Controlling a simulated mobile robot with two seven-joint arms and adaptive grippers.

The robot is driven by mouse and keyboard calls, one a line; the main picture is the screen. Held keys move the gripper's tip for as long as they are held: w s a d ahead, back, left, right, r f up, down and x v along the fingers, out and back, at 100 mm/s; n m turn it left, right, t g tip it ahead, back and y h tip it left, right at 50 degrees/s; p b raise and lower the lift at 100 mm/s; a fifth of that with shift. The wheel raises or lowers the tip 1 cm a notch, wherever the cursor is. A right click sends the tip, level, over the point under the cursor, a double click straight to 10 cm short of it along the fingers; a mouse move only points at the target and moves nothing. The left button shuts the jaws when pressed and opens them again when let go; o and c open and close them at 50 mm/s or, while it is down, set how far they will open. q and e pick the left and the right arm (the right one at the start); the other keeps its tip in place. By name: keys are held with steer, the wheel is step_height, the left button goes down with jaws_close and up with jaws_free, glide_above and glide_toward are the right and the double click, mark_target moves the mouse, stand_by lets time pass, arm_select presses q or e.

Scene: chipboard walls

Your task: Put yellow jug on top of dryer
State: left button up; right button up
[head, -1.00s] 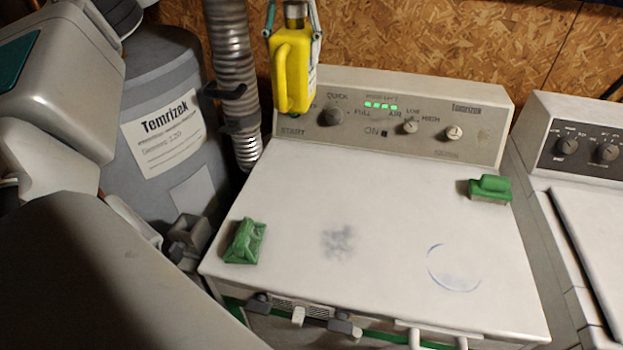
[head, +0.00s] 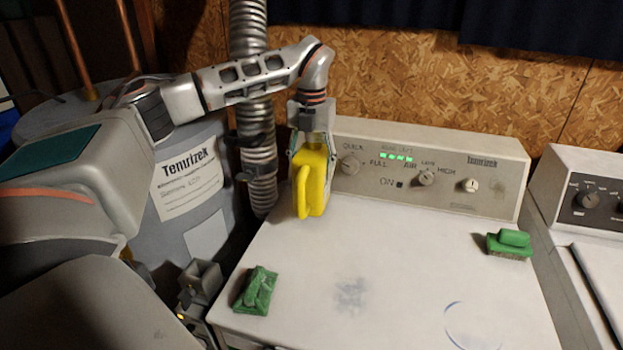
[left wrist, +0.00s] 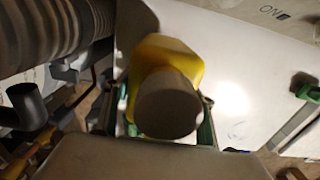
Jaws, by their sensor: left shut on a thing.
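The yellow jug (head: 314,188) hangs upright in my left gripper (head: 312,150) at the back left corner of the white dryer (head: 390,260), in front of its control panel. The gripper comes down from above and is shut around the jug's upper part. The jug's base appears over the dryer top; I cannot tell whether it touches. In the left wrist view the jug's yellow body (left wrist: 165,55) shows beyond its round dull cap (left wrist: 168,105), between the fingers, with the white dryer top beneath. My right gripper does not show.
A ribbed duct (head: 256,150) and grey tank (head: 205,190) stand left. A second machine (head: 590,215) stands right. The middle of the dryer top is clear.

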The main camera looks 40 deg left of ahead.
arm_select(q)
steer(key=shift+f, duration=1.75)
steer(key=shift+f, duration=0.15)
steer(key=o, duration=1.9)
steer(key=shift+f, duration=0.1)
steer(key=shift+o, duration=0.2)
step_height(320, 180, up, 12)
steer(key=shift+r, duration=0.2)
steer(key=shift+s+f, duration=0.1)
